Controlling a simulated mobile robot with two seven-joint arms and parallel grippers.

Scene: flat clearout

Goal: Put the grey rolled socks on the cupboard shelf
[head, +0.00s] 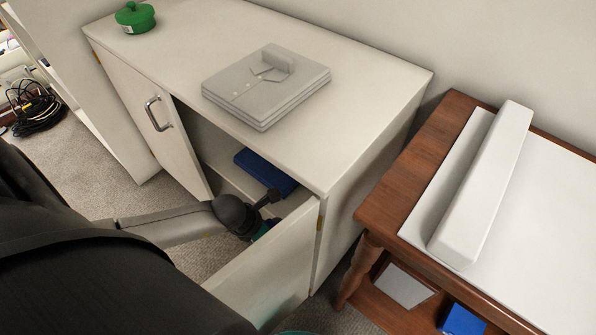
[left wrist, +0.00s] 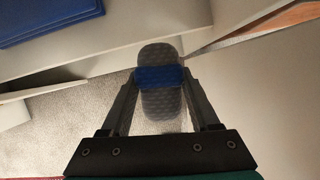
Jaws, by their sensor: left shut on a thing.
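The grey rolled socks (left wrist: 158,54), a rounded grey bundle with a blue band, sit between the fingers of my left gripper (left wrist: 160,82), which is shut on them. In the head view my left gripper (head: 270,199) is in front of the cupboard opening, near the open right door; the socks are not clearly visible there. The white cupboard (head: 365,140) has an inner shelf (head: 222,165) bearing a blue folded item (head: 265,170), which also shows at top left in the left wrist view (left wrist: 45,18). My right gripper is not in view.
The right cupboard door (head: 270,275) stands open beside my left arm; the left door (head: 140,120) is at the other side. Folded grey shirts (head: 265,95) and a green pot (head: 135,18) are on top. A wooden table (head: 420,170) stands at right.

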